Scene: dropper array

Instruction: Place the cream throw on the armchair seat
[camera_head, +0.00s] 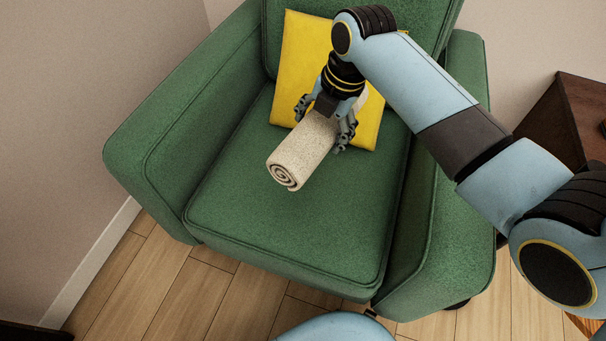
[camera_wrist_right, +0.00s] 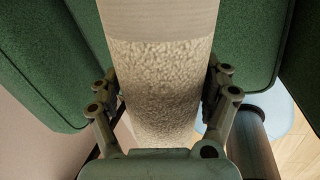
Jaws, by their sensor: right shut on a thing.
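The cream throw (camera_head: 302,155) is rolled up, with its spiral end facing the front of the seat. My right gripper (camera_head: 328,123) is shut on the roll from above, with fingers on both sides of it. In the right wrist view the throw (camera_wrist_right: 160,85) runs between the two fingers of my right gripper (camera_wrist_right: 163,110). The green armchair seat (camera_head: 290,230) lies under the roll; I cannot tell whether the roll touches it. My left gripper is not in view.
A yellow cushion (camera_head: 300,50) leans on the chair's backrest behind the throw. The armrests (camera_head: 190,120) rise on both sides. The front of the seat is clear. A dark wooden cabinet (camera_head: 570,110) stands to the right, on a plank floor (camera_head: 170,280).

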